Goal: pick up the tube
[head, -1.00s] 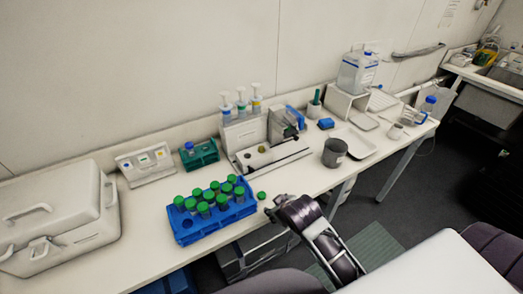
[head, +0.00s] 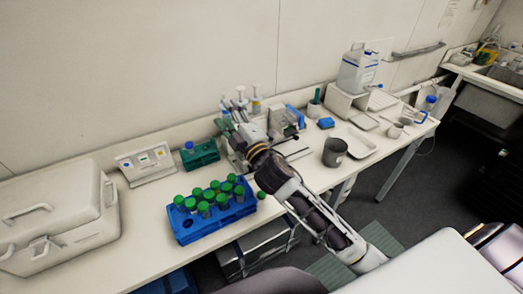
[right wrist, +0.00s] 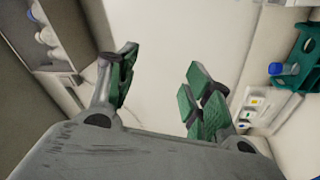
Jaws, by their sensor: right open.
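Several green-capped tubes (head: 205,208) stand upright in a blue rack (head: 218,229) on the bench. One blue-capped tube (head: 189,148) stands in a teal rack (head: 204,162) behind them; this tube (right wrist: 285,69) and its rack (right wrist: 309,42) also show at the right edge of the right wrist view. My right gripper (head: 229,122) is open with nothing between its green-padded fingers (right wrist: 160,85). It hovers over the bench, right of the teal rack, partly covering the white equipment behind. My left gripper is not in view.
A round green cap (head: 262,195) lies beside the blue rack. White pump bottles (head: 256,100) stand behind my right gripper. A grey beaker (head: 335,152) and a white tray (head: 356,143) are to the right. A white case (head: 60,225) fills the bench's left end.

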